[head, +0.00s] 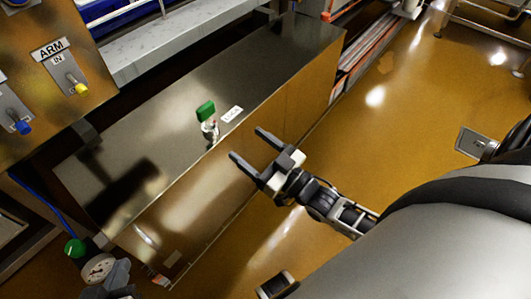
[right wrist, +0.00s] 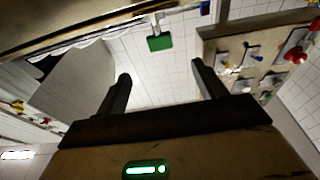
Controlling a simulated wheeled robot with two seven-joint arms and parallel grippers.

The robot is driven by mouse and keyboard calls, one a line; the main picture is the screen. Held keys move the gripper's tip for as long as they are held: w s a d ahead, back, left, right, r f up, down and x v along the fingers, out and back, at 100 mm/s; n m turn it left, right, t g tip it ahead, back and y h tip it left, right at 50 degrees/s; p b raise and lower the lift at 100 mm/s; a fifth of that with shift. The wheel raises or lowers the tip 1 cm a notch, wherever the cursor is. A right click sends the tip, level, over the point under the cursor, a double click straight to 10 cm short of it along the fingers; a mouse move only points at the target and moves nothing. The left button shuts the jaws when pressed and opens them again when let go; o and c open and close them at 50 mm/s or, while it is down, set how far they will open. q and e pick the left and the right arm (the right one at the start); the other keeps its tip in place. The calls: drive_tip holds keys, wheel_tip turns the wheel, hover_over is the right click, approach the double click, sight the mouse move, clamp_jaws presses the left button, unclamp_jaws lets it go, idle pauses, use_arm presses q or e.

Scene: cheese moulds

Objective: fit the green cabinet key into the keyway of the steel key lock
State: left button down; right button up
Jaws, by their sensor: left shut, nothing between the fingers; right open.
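The green cabinet key (head: 206,110) stands upright on top of the steel cabinet, its green head uppermost. A small silver piece (head: 211,130) is directly below the head; I cannot tell how much is key shaft and how much is lock, or how deep the key sits. In the right wrist view the key's green head (right wrist: 160,43) appears upside down beyond the fingers, apart from them. My right gripper (head: 243,145) is open and empty, right of and below the key in the head view. It also shows in the right wrist view (right wrist: 160,88). My left gripper is not recognisable.
A white label (head: 231,114) lies right of the key on the cabinet top (head: 265,75). A panel (head: 45,70) with labelled switches stands left. A gauge (head: 98,268) with a green knob (head: 74,248) is at lower left, beside dark shapes. Open floor (head: 400,110) lies right.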

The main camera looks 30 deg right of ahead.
use_arm(q)
drive_tip(key=shift+s+a+r, duration=0.1)
use_arm(e)
drive_tip(key=v, duration=0.3)
drive_tip(key=shift+s+d, duration=0.1)
drive_tip(key=shift+s, duration=0.2)
idle(0.6)
use_arm(q)
drive_tip(key=shift+g+y, duration=0.3)
drive_tip(key=r+p, duration=0.1)
drive_tip(key=p, duration=0.2)
drive_tip(key=r+p, duration=0.2)
drive_tip(key=p, duration=0.2)
drive_tip(key=a+r+p, duration=0.1)
drive_tip(key=r+p, duration=0.1)
drive_tip(key=p, duration=0.2)
drive_tip(key=shift+s+r, duration=0.1)
drive_tip(key=shift+r, duration=0.15)
use_arm(e)
drive_tip(key=s+a+r+m+g+h, duration=0.1)
drive_tip(key=s+a+r+g+h, duration=0.2)
drive_tip(key=s+a+r+g, duration=0.3)
drive_tip(key=s+a+g, duration=0.1)
drive_tip(key=a+g, duration=0.1)
drive_tip(key=shift+s+m+g+h, duration=0.3)
drive_tip(key=shift+m, duration=0.1)
